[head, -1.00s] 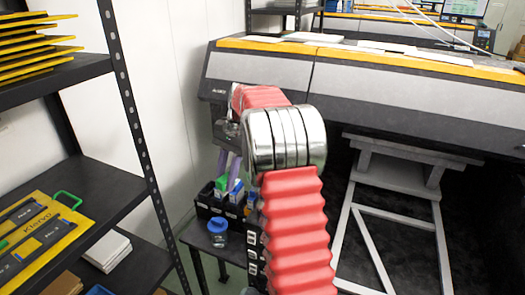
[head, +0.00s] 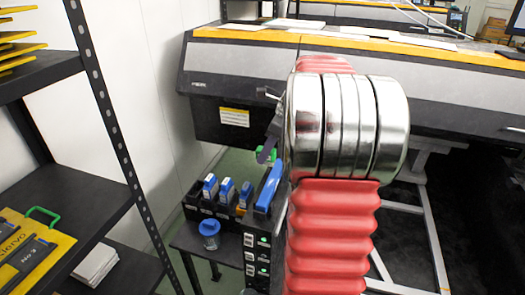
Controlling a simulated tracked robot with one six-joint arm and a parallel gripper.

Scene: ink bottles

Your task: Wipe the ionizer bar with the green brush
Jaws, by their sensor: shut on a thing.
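My gripper (head: 266,152) is partly hidden behind my arm's silver joint, above the black caddy. It is shut on a green thing, the green brush (head: 266,156), of which only a small part shows. The brush is held just above the caddy's back edge, in front of the printer's dark lower side. I cannot make out the ionizer bar for sure; my arm covers part of the printer.
The wide printer (head: 240,62) spans the back. A black shelf (head: 70,180) is on the left.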

